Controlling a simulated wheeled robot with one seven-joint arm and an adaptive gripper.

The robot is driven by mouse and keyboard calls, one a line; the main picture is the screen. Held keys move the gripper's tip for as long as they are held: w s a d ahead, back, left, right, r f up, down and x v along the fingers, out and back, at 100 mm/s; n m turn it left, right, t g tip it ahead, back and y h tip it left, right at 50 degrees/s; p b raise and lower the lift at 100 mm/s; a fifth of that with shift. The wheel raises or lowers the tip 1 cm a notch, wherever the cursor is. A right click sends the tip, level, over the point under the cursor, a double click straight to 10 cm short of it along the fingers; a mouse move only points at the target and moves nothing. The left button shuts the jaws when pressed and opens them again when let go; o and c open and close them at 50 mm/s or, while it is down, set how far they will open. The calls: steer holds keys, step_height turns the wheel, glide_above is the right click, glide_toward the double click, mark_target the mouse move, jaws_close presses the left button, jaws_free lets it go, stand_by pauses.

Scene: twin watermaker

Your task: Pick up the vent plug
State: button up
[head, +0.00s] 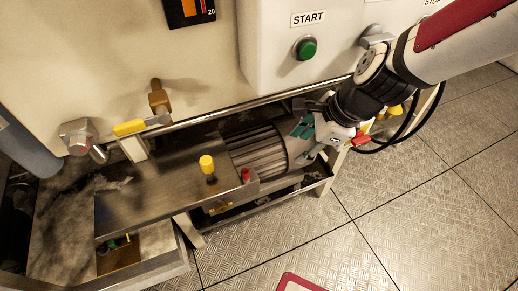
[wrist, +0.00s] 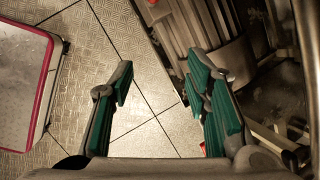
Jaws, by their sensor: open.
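I cannot tell for sure which part is the vent plug. A small red plug-like piece (head: 245,174) stands at the right end of the metal shelf (head: 150,193), in front of the ribbed motor (head: 257,152). A yellow-capped piece (head: 207,164) with a dark stem stands upright on the shelf, left of it. My gripper (head: 303,131) is at the right end of the motor, apart from both pieces. In the wrist view my gripper (wrist: 160,78) is open and empty, its green pads spread over the floor beside the ribbed motor (wrist: 205,28).
The white cabinet with a green START button (head: 306,48) rises behind. A yellow-handled valve (head: 130,127) sticks out at left. A lower open tray (head: 150,252) holds small parts. A red-rimmed white panel (wrist: 35,75) lies at left in the wrist view. Tiled floor (head: 400,200) is free at right.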

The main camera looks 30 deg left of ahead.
mark_target(248, 172)
steer(key=a+f+m+b, duration=0.1)
steer(key=a+f+b, duration=0.1)
steer(key=a+f, duration=0.2)
steer(key=s+a+f+m+b, duration=0.1)
steer(key=a+f+b, duration=0.1)
steer(key=a+f, duration=0.3)
steer(key=s+a+f+m+g+y+b, duration=0.1)
steer(key=a+f+b, duration=0.2)
steer(key=f, duration=0.5)
steer(key=shift+s+a+f+m, duration=0.15)
steer(key=shift+a+m, duration=0.25)
steer(key=shift+a, duration=0.25)
steer(key=shift+c, duration=0.5)
steer(key=c, duration=0.8)
